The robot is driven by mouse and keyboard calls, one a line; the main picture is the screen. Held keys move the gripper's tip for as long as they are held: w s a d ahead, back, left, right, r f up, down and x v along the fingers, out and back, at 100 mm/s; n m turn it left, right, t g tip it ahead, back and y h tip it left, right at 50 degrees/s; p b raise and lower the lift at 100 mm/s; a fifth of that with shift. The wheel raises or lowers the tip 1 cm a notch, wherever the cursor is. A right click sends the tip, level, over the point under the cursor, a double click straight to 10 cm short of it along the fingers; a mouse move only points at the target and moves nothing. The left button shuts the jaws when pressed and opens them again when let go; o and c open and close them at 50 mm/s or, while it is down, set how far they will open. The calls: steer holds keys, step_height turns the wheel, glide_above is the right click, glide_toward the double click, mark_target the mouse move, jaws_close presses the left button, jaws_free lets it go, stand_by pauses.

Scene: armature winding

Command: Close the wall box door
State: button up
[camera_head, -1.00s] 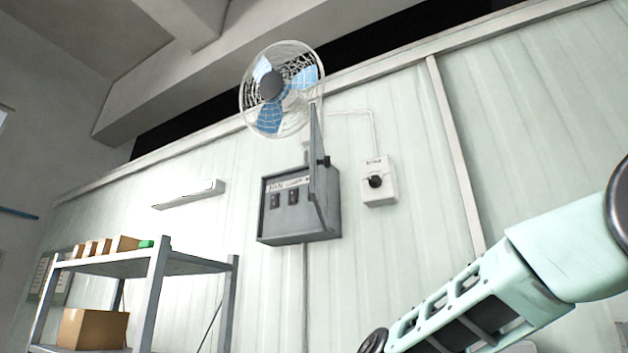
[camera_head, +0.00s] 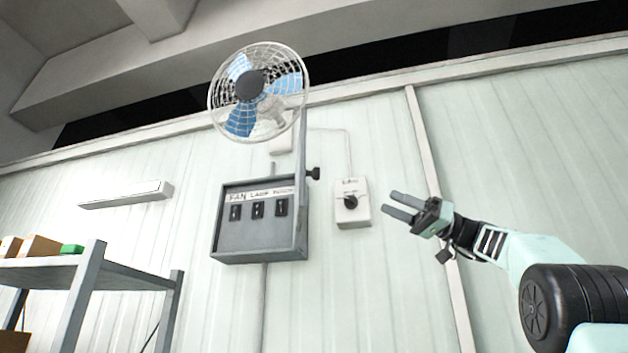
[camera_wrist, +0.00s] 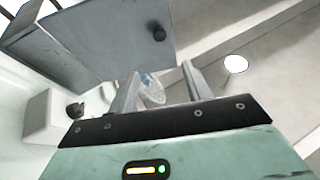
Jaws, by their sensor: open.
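The grey wall box (camera_head: 258,243) hangs on the wall, with three dark switches visible inside under a label reading "FAN" and more. Its door (camera_head: 301,150) stands open at the right side, seen nearly edge-on, with a dark knob (camera_head: 314,173) sticking out to the right. In the wrist view the door (camera_wrist: 118,40) fills the upper left, with its round knob (camera_wrist: 159,33) near the right edge. My gripper (camera_head: 390,202) is open and empty, its fingers pointing left, to the right of the door and apart from it. The fingers also show in the wrist view (camera_wrist: 160,88).
A small white box with a dark dial (camera_head: 352,204) is on the wall between the door and my gripper in the picture. A caged fan (camera_head: 258,92) is above the wall box. A shelf (camera_head: 90,270) with cartons stands at lower left.

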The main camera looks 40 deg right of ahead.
steer(key=p+x, duration=0.8)
steer(key=x, duration=0.9)
steer(key=shift+p, duration=0.3)
steer(key=shift+w+a, duration=0.1)
steer(key=shift+a, duration=0.05)
jaws_close()
